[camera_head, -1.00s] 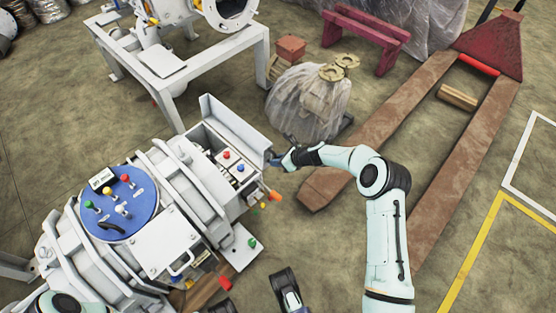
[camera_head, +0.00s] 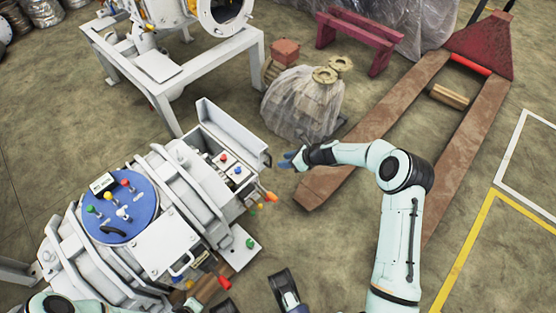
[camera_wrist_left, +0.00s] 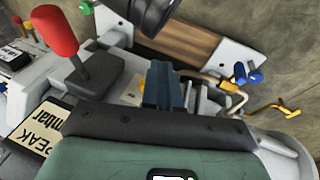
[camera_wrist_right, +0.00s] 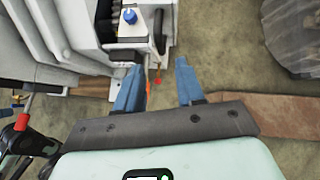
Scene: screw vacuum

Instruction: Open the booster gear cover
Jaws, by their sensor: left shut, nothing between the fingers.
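The large light-grey machine (camera_head: 168,240) stands at the left of the head view. On its far right side a grey hinged cover (camera_head: 232,133) stands raised above an open box (camera_head: 226,180) with red and blue knobs inside. I take this for the booster gear cover. My right gripper (camera_head: 290,160) is open and empty, just right of the cover's right end with a small gap. In the right wrist view its two blue fingers (camera_wrist_right: 157,82) are spread apart, below the box. My left gripper (camera_wrist_left: 164,85) is shut and empty over the machine's near side, close to a red-knobbed lever (camera_wrist_left: 60,40).
A blue round panel (camera_head: 120,215) with coloured levers sits on the machine. Behind stand a grey table frame (camera_head: 190,70) and a plastic-wrapped bundle (camera_head: 300,105). A rusty pallet jack (camera_head: 385,125) lies to the right. The floor between is clear.

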